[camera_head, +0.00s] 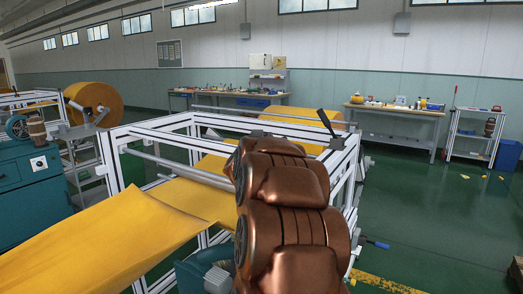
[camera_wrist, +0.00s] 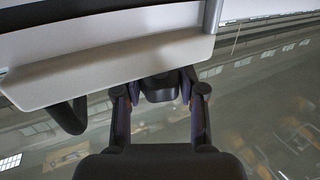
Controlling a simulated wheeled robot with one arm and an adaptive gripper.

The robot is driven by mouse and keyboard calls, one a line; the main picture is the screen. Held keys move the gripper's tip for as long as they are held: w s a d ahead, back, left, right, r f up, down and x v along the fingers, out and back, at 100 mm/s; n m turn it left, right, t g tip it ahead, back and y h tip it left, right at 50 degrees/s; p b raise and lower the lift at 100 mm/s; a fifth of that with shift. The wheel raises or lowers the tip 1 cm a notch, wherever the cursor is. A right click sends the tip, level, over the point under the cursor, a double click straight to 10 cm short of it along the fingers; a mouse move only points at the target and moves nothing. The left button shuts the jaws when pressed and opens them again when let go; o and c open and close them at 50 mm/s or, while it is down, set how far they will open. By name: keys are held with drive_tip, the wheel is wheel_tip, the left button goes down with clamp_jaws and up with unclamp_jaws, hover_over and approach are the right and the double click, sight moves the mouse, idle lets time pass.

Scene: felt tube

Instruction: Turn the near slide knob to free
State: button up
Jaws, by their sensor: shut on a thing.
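In the wrist view my gripper (camera_wrist: 159,96) has its two fingers on either side of a small dark knob (camera_wrist: 160,86), shut on it. The knob sits at the lower edge of a pale grey beam (camera_wrist: 110,66). I cannot read its free or locked setting. In the head view my copper-coloured arm covers the near middle of the machine, so gripper and knob are hidden there. The machine is an aluminium frame (camera_head: 108,165) carrying yellow felt (camera_head: 105,238).
A black lever (camera_head: 326,122) stands on the frame's top right, and a blue-tipped handle (camera_head: 378,244) sticks out low on the right. A dark curved handle (camera_wrist: 66,114) hangs left of my fingers in the wrist view. Green floor (camera_head: 450,225) is open at right.

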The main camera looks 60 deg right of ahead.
drive_tip(key=shift+s+f+n+t+y+b, duration=0.1)
drive_tip(key=shift+n+t+y+b, duration=1.15)
drive_tip(key=shift+b, duration=1.85)
drive_tip(key=shift+r+t+b, duration=0.3)
drive_tip(key=shift+t+b, duration=0.35)
drive_tip(key=shift+b, duration=0.05)
drive_tip(key=o, duration=1.2)
drive_tip(key=shift+f, duration=0.1)
drive_tip(key=shift+c, duration=0.2)
wheel_tip(320, 180, up, 9)
drive_tip(key=shift+d, duration=0.1)
drive_tip(key=shift+r, duration=0.45)
